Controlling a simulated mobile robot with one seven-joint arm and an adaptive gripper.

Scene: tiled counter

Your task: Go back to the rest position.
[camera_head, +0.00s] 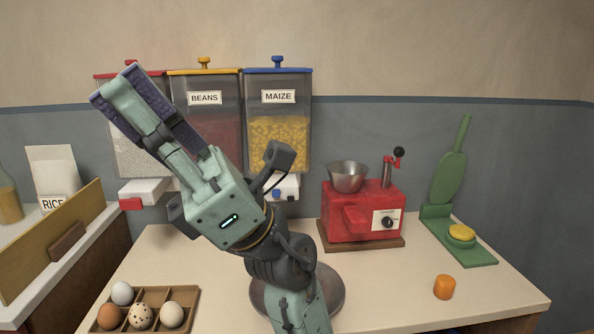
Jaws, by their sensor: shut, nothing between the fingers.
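My gripper (128,88) is raised in the upper left of the head view, in front of the wall dispensers. Its fingers point up and to the left, with purple pads along them. It is shut and holds nothing. My arm rises from the bottom middle of the view and hides part of the counter (200,265) and of a round metal pan (333,283).
Dispensers for beans (205,115) and maize (277,110) hang behind. An egg tray (190,297) sits front left, a rice bag (52,172) far left.

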